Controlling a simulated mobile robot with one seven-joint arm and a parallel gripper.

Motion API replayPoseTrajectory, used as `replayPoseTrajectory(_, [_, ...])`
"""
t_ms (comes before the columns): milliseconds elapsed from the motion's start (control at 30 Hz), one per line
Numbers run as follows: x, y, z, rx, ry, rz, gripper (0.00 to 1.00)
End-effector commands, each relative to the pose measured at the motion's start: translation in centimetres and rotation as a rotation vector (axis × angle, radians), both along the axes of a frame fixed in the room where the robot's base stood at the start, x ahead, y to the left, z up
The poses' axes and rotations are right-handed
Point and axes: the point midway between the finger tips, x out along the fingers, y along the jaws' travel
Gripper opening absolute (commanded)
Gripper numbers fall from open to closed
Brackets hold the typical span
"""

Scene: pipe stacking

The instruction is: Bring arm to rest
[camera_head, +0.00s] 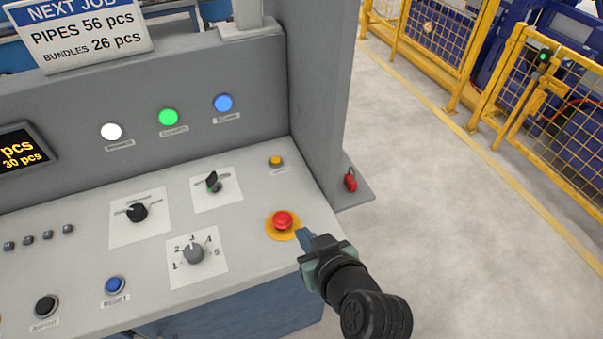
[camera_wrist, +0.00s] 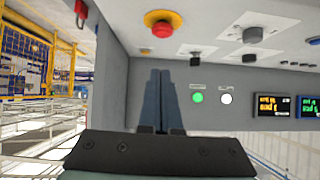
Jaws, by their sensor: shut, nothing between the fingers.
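My gripper (camera_head: 303,234) is at the right front edge of the grey control panel (camera_head: 110,275), close to the red emergency stop button (camera_head: 283,220) on its yellow base. In the wrist view, my gripper (camera_wrist: 160,72) has its two blue-grey fingers pressed together, with nothing between them. The red button shows there beyond the fingertips (camera_wrist: 162,30). From these views I cannot tell whether the fingers touch the panel. My dark wrist and arm reach in from the lower right in the head view.
The panel carries a black knob (camera_head: 137,212), a numbered selector (camera_head: 194,253), a blue button (camera_head: 115,285) and a black button (camera_head: 46,306). A grey post (camera_head: 310,90) rises at the panel's right. Open floor (camera_head: 450,200) lies right, bounded by a yellow fence (camera_head: 440,55).

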Motion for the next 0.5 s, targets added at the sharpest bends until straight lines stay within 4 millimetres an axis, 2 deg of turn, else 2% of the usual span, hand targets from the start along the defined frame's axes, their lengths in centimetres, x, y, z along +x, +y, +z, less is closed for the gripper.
replayPoseTrajectory(167, [0.1, 0.0, 0.1, -0.001, -0.002, 0.0, 0.0])
replayPoseTrajectory(267, [1.2, -0.1, 2.1, -0.013, -0.051, -0.017, 0.0])
replayPoseTrajectory(367, [3.3, -0.4, 6.8, -0.035, -0.163, -0.058, 0.0])
replayPoseTrajectory(467, [5.4, -0.4, 13.8, -0.05, -0.33, -0.113, 0.0])
replayPoseTrajectory(500, [5.9, -0.3, 16.9, -0.049, -0.404, -0.136, 0.0])
